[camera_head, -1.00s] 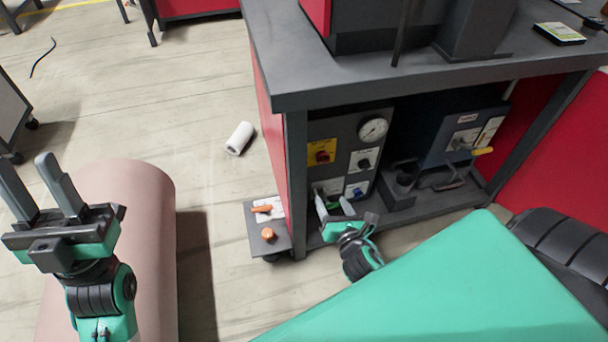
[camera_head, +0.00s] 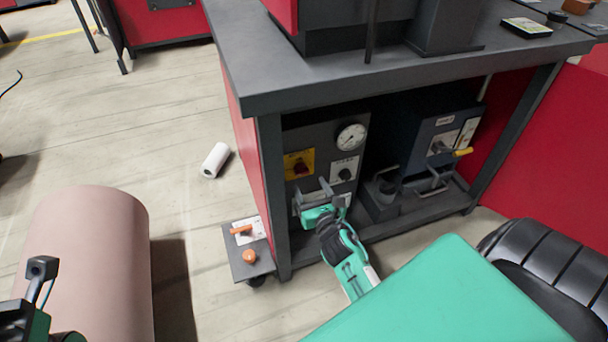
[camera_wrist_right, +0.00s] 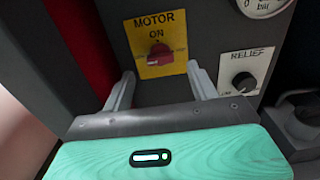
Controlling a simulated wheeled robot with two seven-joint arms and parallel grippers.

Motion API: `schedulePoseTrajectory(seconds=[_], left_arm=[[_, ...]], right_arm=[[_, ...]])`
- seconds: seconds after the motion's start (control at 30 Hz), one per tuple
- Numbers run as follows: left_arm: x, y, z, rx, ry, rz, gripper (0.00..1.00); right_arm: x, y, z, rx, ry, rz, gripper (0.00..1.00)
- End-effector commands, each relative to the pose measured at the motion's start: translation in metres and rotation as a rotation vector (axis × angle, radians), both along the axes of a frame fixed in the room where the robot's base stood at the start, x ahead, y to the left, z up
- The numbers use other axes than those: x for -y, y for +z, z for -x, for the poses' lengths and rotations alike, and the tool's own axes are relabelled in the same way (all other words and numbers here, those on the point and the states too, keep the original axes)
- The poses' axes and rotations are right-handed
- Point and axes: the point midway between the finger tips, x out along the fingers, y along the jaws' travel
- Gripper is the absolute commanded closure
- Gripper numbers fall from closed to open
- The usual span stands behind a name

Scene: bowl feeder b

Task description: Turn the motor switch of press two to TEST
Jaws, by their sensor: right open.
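The motor switch (camera_head: 299,166) is a red knob on a yellow plate, on the dark panel under the press table. In the right wrist view the plate reads MOTOR above and ON over the red knob (camera_wrist_right: 160,55); the side labels are too small to read. My right gripper (camera_head: 312,191) is open and empty, just below the plate in the head view. In the right wrist view its two fingers (camera_wrist_right: 160,74) point at the panel, one on each side of the plate's lower part, with the knob beyond their tips. My left gripper (camera_head: 22,318) shows only in part at the lower left; its fingers are not visible.
The RELIEF knob (camera_wrist_right: 243,82) is right of the motor plate, near the right finger. A gauge (camera_head: 351,137) sits above it. The table's top edge (camera_head: 400,80) overhangs the panel.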

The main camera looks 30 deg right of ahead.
Motion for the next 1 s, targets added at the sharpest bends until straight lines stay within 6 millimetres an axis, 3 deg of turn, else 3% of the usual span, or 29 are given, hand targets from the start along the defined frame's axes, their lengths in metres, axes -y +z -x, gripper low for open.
schedulePoseTrajectory(seconds=[0.1,0.3,0.77,1.0], left_arm=[[0.001,-0.001,0.0,0.002,-0.003,0.0,0.65],[0.002,-0.002,-0.001,0.004,-0.007,0.001,0.65],[0.005,0.004,0.001,0.02,-0.017,0.004,0.65],[0.004,0.003,0.0,0.015,-0.015,0.003,0.65]], right_arm=[[0.005,0.0,-0.021,0.003,0.001,0.001,0.41],[0.011,0.0,-0.045,0.002,0.0,0.0,0.41],[0.013,0.0,-0.055,0.0,0.0,0.0,0.41],[0.013,0.0,-0.055,0.0,0.0,0.0,0.85]])
